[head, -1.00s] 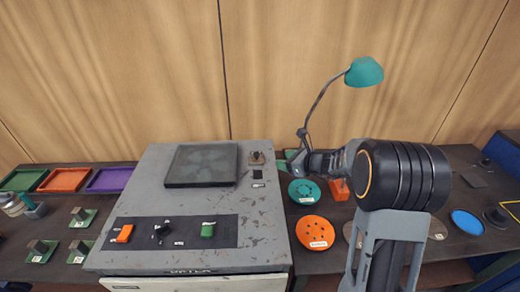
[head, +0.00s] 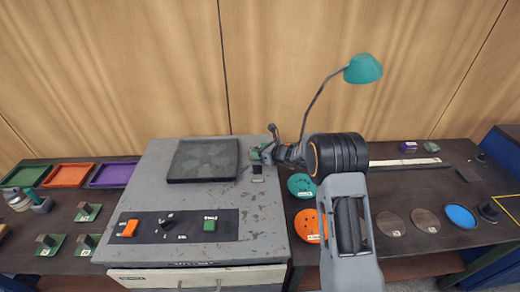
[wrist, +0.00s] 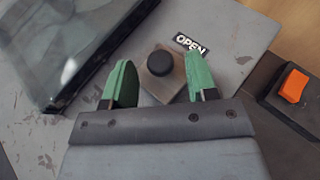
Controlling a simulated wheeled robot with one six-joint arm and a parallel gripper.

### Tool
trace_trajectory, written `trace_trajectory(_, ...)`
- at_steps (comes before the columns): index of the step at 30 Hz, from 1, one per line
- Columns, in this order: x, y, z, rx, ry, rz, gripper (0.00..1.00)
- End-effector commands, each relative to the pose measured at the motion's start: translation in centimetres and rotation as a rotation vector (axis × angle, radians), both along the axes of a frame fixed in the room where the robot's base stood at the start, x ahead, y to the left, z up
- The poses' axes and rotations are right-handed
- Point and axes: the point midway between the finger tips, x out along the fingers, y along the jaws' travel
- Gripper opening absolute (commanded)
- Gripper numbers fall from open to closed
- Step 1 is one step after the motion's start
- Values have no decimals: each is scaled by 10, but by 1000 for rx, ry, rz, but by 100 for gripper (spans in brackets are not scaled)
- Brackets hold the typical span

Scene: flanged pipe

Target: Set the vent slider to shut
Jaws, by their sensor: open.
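The vent slider shows in the wrist view as a round black knob (wrist: 161,70) on a brownish square plate (wrist: 160,88). A label reading OPEN (wrist: 190,43) is just beyond the knob. My gripper (wrist: 160,78) is open, with one green finger on each side of the knob and a gap on both sides. In the head view my gripper (head: 262,153) is over the back right of the grey machine (head: 265,215) and hides the slider. A black slot or label (head: 257,169) shows just in front of it.
A dark glass-topped panel (head: 203,160) lies left of the slider; its edge is near my left finger in the wrist view. A teal lamp (head: 363,69) stands behind on the right. An orange block (wrist: 294,85) sits right of the machine.

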Motion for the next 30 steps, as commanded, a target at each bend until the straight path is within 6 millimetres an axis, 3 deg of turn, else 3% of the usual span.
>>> trace_trajectory(11,3,3,-2,-1,-1,0,53)
trace_trajectory(28,3,3,-2,-1,-1,0,0)
trace_trajectory(30,3,3,-2,-1,-1,0,0)
